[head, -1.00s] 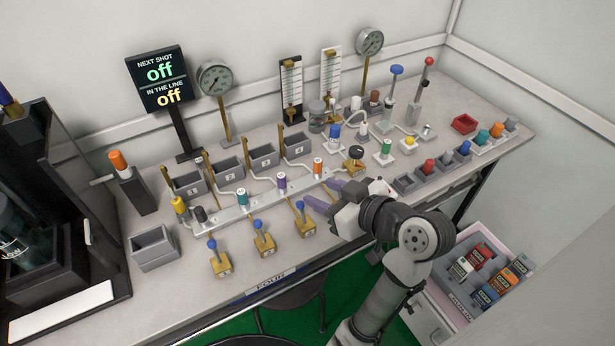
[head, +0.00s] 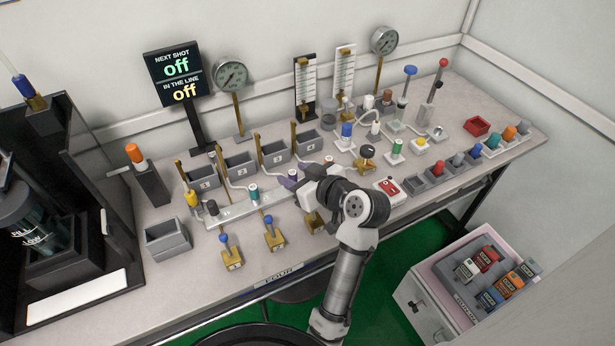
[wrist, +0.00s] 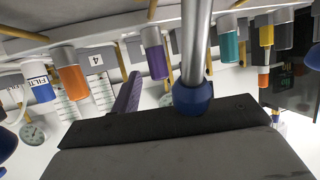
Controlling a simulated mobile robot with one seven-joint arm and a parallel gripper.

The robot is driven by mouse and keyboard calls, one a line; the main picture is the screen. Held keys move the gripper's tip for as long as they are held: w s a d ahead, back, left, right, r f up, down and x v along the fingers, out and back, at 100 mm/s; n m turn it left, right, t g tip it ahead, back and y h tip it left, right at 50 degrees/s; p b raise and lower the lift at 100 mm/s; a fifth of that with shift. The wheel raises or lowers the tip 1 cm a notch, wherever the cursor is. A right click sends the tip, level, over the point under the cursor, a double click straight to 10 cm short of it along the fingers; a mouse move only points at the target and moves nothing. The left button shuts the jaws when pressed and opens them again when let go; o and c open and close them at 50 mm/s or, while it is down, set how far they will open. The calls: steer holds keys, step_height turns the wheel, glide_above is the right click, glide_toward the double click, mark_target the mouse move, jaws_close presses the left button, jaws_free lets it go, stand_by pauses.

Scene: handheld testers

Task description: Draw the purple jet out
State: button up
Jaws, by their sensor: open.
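The purple jet (wrist: 155,62) stands in the pale rail (head: 234,207), between the teal jet (head: 254,192) and the orange jet (head: 329,160). In the wrist view the surroundings appear upside down. There the jet is just beyond my gripper, beside one purple finger, with no contact evident. My gripper (head: 288,183) is open over the front of the rail and partly covers the purple jet in the head view. The other finger is not clear in the wrist view. A blue-knobbed lever (wrist: 193,97) stands very close in front of the gripper body.
Brass valves with blue knobs (head: 269,219) line the front of the rail. Numbered grey bins (head: 240,165) stand behind it. A black-knobbed brass valve (head: 367,152) and a red-topped box (head: 388,186) lie to the right. An empty grey bin (head: 166,240) sits at the left.

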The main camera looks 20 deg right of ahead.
steer(key=shift+w+f, duration=0.15)
steer(key=shift+w, duration=0.05)
jaws_close()
stand_by(0.4)
